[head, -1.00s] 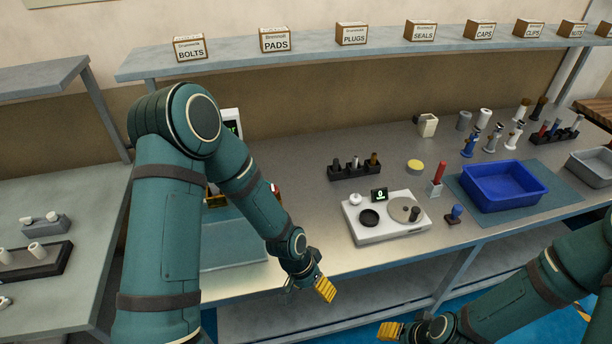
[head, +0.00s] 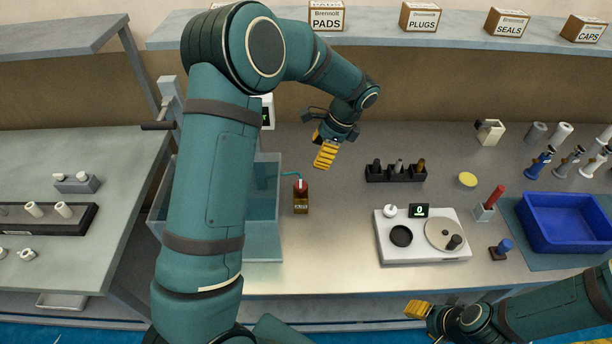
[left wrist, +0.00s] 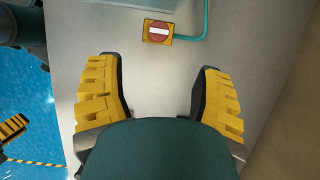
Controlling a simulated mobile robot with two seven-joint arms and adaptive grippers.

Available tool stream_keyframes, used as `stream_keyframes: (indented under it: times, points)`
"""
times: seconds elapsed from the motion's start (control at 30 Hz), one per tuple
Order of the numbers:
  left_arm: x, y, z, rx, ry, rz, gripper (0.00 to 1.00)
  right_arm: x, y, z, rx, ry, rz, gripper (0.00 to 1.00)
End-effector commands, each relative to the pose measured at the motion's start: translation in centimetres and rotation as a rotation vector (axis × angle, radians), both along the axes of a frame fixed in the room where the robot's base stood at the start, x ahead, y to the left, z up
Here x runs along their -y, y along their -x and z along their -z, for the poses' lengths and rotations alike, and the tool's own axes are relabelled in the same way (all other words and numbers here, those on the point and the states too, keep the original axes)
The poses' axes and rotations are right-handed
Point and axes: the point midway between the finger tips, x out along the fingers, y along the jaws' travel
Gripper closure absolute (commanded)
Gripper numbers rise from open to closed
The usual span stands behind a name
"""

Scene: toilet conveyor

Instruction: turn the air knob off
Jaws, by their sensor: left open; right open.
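The air knob (head: 300,186) is red and sits on a small yellow and dark base on the table. A teal hose runs from it toward the clear tank. In the left wrist view the air knob (left wrist: 159,31) shows as a red disc with a white bar on a yellow plate, ahead of and between my fingers. My left gripper (head: 325,154) is open and empty, above the table, up and to the right of the knob in the head view. It is apart from the knob. My right gripper (head: 418,309) is open and empty near the table's front edge.
A clear tank (head: 262,222) stands left of the knob, partly behind my left arm. A black rack (head: 396,176) and a white device (head: 424,251) stand to the right. A blue bin (head: 567,224) is further right. Bare table lies around the knob's right side.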

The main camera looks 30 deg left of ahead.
Motion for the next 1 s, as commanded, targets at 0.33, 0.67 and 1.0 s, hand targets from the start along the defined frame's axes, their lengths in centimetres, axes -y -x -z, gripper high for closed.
stream_keyframes:
  times: [0.33, 0.67, 1.0]
  points:
    - [-2.0, 1.3, 5.9, -0.006, 0.001, -0.002, 0.33, 0.0, -0.1, 0.2, 0.001, 0.0, 0.0, 0.5]
    - [-3.8, 2.4, 10.9, -0.003, 0.002, -0.002, 0.33, 0.0, -0.1, 0.2, 0.001, 0.0, 0.0, 0.5]
    - [-4.3, 2.6, 12.3, -0.001, 0.002, -0.001, 0.33, 0.0, -0.1, 0.2, 0.001, 0.0, 0.0, 0.5]
